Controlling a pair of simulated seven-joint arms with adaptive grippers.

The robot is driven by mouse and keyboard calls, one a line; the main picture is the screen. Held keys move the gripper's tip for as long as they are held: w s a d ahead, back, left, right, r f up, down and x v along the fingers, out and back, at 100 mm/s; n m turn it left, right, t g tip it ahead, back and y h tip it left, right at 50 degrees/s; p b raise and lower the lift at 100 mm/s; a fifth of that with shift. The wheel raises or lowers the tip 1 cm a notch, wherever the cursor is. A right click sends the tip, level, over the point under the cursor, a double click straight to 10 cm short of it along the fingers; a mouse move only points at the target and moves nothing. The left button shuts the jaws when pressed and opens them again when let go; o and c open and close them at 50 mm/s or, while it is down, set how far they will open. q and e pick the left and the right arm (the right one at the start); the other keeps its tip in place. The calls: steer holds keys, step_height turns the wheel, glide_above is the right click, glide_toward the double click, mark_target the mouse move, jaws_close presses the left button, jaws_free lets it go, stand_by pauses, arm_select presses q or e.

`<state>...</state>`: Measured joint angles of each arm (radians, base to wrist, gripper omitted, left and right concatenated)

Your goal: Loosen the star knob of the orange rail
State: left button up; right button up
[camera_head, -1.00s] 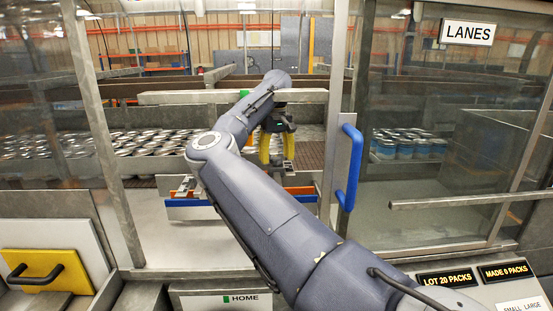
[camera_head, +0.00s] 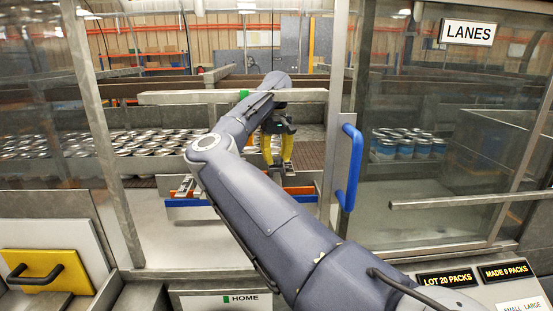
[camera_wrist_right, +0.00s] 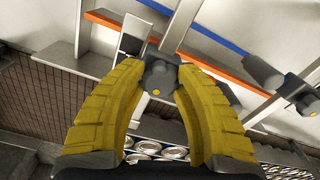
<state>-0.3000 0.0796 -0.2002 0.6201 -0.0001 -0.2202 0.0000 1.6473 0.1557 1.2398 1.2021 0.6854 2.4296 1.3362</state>
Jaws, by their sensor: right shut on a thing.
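My right gripper (camera_head: 278,164) points down inside the machine, at the end of my arm reaching through the opening. In the right wrist view its two yellow fingers are shut on a dark star knob (camera_wrist_right: 160,74) with a yellow dot. The knob sits at the orange rail (camera_wrist_right: 222,73), which runs diagonally behind the fingertips. In the head view the orange rail (camera_head: 301,190) shows just below the gripper, partly hidden by my arm. The knob itself cannot be made out there. My left gripper is not in view.
A blue rail (camera_head: 187,202) runs alongside the orange one. Another dark knob (camera_wrist_right: 298,88) is at the right of the wrist view. Many cans (camera_head: 145,143) stand behind. A door with a blue handle (camera_head: 349,168) is right of my arm, and a grey bar (camera_head: 180,97) crosses above.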

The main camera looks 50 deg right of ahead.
steer(key=shift+n, duration=0.4)
steer(key=n, duration=0.5)
steer(key=shift+f+n, duration=0.1)
steer(key=shift+n, duration=0.3)
steer(key=n, duration=0.7)
steer(key=shift+d, duration=0.15)
jaws_close()
steer(key=n, duration=0.6)
steer(key=shift+d+n, duration=0.1)
steer(key=shift+n, duration=0.2)
steer(key=n, duration=0.6)
steer(key=shift+n, duration=0.4)
